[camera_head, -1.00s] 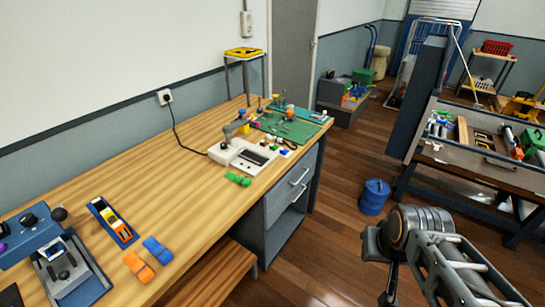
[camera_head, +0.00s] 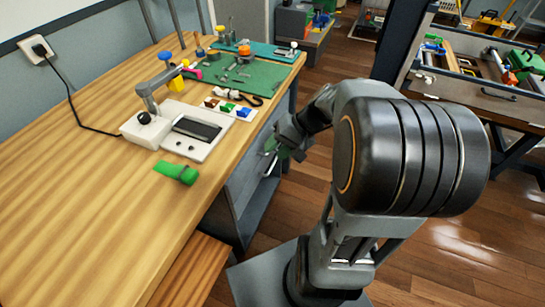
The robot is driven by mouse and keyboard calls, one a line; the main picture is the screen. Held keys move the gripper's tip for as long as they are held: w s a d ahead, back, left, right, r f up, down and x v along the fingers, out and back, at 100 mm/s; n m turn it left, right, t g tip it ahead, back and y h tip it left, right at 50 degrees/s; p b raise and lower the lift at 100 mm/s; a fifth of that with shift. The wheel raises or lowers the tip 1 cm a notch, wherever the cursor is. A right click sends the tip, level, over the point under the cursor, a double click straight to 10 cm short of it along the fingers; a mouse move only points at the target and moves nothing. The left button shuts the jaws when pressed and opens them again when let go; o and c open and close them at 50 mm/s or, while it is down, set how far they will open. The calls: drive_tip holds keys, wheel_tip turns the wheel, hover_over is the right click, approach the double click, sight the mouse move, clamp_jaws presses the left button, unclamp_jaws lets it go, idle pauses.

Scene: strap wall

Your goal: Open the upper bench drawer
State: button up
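The bench drawer unit (camera_head: 238,192) is grey and sits under the right edge of the wooden bench. The upper drawer front (camera_head: 245,172) looks closed, flush with the unit as far as it shows. Part of a pale bar handle (camera_head: 269,162) shows on it, close beside my gripper. My gripper (camera_head: 280,151) is at the drawer front, just below the bench top. Its fingers are small, dark and partly hidden by my own arm. I cannot tell whether they are around the handle or only near it. The far part of the drawer front is hidden behind my arm.
On the wooden bench (camera_head: 90,190) stand a white device (camera_head: 180,130), a green strap bundle (camera_head: 176,173) and a green mat (camera_head: 245,78) with small tools. A second workbench (camera_head: 480,95) stands at the right.

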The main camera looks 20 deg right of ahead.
drive_tip(key=w+d+f+m+t+y+b, duration=0.2)
drive_tip(key=w+d+f+m+t+b, duration=0.1)
drive_tip(key=d+f+t+b, duration=0.3)
drive_tip(key=w+d+f+m+t+y+b, duration=0.1)
drive_tip(key=w+d+f+m+t+b, duration=0.15)
drive_tip(key=w+d+f+b, duration=0.4)
drive_tip(key=shift+n+t, duration=0.25)
drive_tip(key=x, duration=0.3)
drive_tip(key=f+x, duration=0.1)
drive_tip(key=x, duration=0.5)
drive_tip(key=shift+a+f, duration=0.25)
drive_tip(key=shift+f, duration=0.05)
drive_tip(key=shift+c, duration=0.3)
clamp_jaws()
